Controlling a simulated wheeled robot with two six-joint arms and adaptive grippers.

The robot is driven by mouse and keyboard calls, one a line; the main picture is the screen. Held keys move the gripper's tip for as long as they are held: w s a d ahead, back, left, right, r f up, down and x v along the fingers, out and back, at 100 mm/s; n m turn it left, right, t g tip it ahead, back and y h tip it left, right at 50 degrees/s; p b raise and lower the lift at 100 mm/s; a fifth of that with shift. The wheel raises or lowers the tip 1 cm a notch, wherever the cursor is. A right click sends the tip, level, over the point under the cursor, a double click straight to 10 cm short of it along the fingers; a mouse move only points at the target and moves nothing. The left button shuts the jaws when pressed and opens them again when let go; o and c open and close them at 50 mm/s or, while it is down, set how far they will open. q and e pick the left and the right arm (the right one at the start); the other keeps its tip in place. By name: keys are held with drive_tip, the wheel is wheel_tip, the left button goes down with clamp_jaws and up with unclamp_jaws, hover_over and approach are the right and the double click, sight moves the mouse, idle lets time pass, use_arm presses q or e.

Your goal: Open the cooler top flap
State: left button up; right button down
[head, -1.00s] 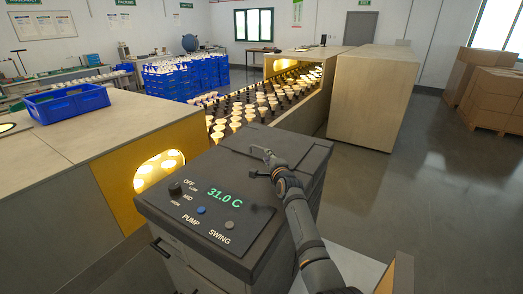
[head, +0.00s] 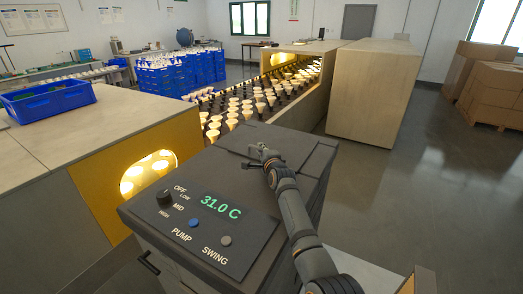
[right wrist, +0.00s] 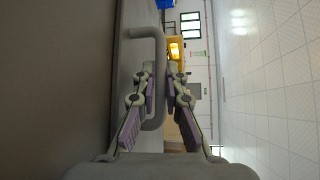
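The cooler is a dark grey box with a control panel (head: 210,222) on its near side, reading 31.0 C. Its top flap (head: 228,160) lies flat and closed. The flap's grey bar handle (right wrist: 157,50) shows in the right wrist view, standing out from the dark surface. My right gripper (head: 262,154) is over the flap at the handle. In the right wrist view its two fingers (right wrist: 164,100) are apart, with the handle bar between them, closer to the left finger. I cannot tell whether they touch. My left gripper is not in view.
Cardboard boxes (head: 490,85) stand far right. The floor at the right is clear.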

drive_tip(key=shift+r, duration=0.2)
drive_tip(key=shift+r+p, duration=0.25)
drive_tip(key=shift+p, duration=0.15)
use_arm(q)
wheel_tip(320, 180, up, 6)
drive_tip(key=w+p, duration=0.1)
drive_tip(key=p, duration=0.4)
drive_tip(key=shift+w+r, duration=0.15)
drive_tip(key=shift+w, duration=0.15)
use_arm(e)
drive_tip(key=w+d+r+g, duration=0.1)
drive_tip(key=w+d+r, duration=0.1)
drive_tip(key=r, duration=0.4)
drive_tip(key=w+d+r+m+g, duration=0.1)
drive_tip(key=w+r, duration=0.2)
drive_tip(key=r, duration=0.3)
drive_tip(key=shift+w+d+r+m, duration=0.3)
drive_tip(key=shift+w+d, duration=0.05)
drive_tip(key=shift+d, duration=0.05)
